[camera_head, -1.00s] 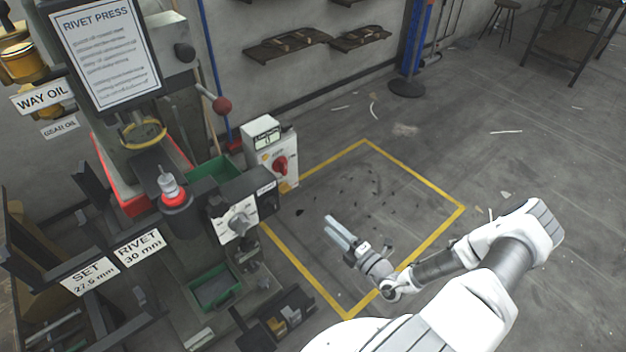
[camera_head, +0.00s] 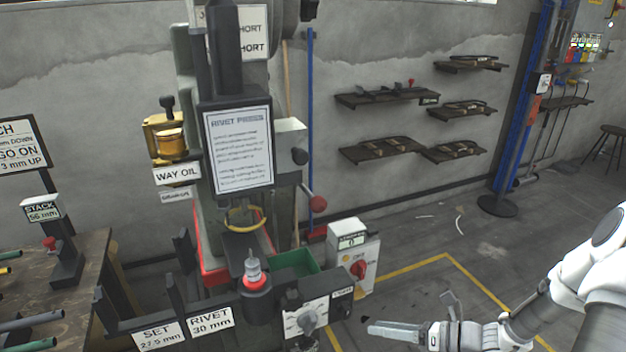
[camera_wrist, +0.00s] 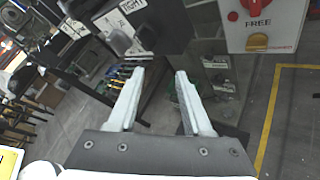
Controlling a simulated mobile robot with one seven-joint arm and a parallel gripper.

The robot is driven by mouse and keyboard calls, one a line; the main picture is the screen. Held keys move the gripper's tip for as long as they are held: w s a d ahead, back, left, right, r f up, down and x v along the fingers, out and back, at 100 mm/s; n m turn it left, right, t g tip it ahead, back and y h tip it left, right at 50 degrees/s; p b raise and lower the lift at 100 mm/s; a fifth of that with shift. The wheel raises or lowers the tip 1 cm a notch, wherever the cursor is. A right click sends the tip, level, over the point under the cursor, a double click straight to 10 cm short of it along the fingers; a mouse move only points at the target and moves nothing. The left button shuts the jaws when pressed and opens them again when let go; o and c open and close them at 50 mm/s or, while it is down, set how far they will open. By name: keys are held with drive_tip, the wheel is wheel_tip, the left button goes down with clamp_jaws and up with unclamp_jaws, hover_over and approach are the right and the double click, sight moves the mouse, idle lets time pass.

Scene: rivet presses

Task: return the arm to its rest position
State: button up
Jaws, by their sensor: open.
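My gripper (camera_head: 412,318) is at the lower right of the head view, to the right of the rivet press and low in front of the control box. Its fingers are apart with nothing between them. In the wrist view the two pale fingers of my gripper (camera_wrist: 158,98) stand open, with floor and the dark lower parts of the press beyond them. My white arm reaches in from the right edge of the head view.
The rivet press (camera_head: 240,150) stands left of centre. A control box (camera_head: 352,255) with a red knob stands beside it; its red knob (camera_wrist: 258,4) shows in the wrist view. A workbench (camera_head: 85,285) is at left. Wall shelves (camera_head: 385,97) hang behind. Yellow-lined floor (camera_head: 420,275) is clear.

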drive_tip(key=s+a+r+n+g+h, duration=0.15)
drive_tip(key=s+r+n+h, duration=0.5)
drive_tip(key=r+n, duration=0.65)
drive_tip(key=s+a+r+n+g+h, duration=0.1)
drive_tip(key=s+a+r+n+h, duration=0.3)
drive_tip(key=s+r+n, duration=0.6)
drive_tip(key=d+r+n+t+h+p, duration=0.2)
drive_tip(key=d+r+n+p, duration=0.2)
drive_tip(key=r+n+p, duration=0.3)
wheel_tip(320, 180, up, 10)
drive_tip(key=p, duration=0.5)
drive_tip(key=shift+s+r+n+h, duration=0.2)
drive_tip(key=shift+r+n+h, duration=0.05)
drive_tip(key=shift+n+h, duration=0.1)
